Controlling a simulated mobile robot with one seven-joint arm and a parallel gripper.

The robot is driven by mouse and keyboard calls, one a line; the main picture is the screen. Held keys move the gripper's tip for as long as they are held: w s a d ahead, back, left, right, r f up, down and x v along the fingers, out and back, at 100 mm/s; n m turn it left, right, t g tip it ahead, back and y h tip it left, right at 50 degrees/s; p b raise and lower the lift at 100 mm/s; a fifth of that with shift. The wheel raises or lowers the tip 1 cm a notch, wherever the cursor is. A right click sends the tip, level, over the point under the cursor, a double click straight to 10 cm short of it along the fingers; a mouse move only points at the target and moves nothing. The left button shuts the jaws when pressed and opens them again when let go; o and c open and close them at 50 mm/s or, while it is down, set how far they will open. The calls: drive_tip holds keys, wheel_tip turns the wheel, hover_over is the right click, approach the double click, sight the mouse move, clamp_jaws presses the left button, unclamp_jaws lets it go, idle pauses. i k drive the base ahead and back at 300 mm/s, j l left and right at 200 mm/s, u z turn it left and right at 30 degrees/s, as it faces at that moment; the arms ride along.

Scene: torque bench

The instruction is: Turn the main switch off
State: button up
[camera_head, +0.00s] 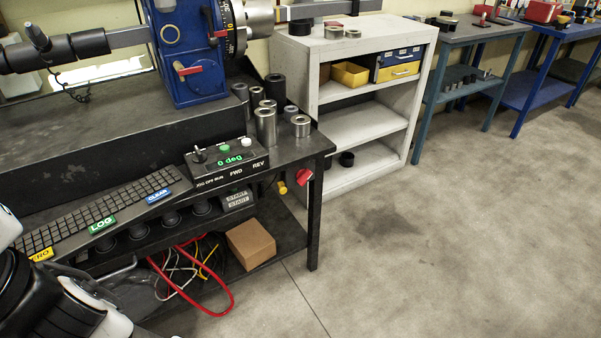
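A red rotary knob (304,176) sits on the front edge of the dark bench (318,146), near its right corner, below the tabletop. It looks like the main switch, but I cannot read its position or a label. A yellow knob (283,188) is just left of it. White and black parts of my own arm show at the bottom left, well apart from the red knob. I cannot make out my gripper's fingers in this view.
A control box (228,158) reading "0 deg" and a keyboard (95,212) lie on the bench, with metal sockets (266,125) behind. A cardboard box (251,244) and red cable (205,305) are below. A grey shelf (350,120) stands right; the floor in front is clear.

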sight(303, 175)
drive_tip(key=i+l+u, duration=0.35)
drive_tip(key=i+l, duration=0.15)
drive_tip(key=i+l+u, duration=0.15)
drive_tip(key=l, duration=0.25)
drive_tip(key=i+l+u, duration=0.15)
drive_tip(key=l, duration=0.25)
drive_tip(key=i+l+u, duration=0.35)
drive_tip(key=l, duration=0.45)
drive_tip(key=k+z, duration=0.2)
drive_tip(key=k, duration=0.25)
drive_tip(key=k+l+z, duration=0.15)
drive_tip(key=k, duration=0.3)
drive_tip(key=k+l+z, duration=0.2)
drive_tip(key=k, duration=0.25)
drive_tip(key=i+j, duration=0.15)
drive_tip(key=i, duration=0.25)
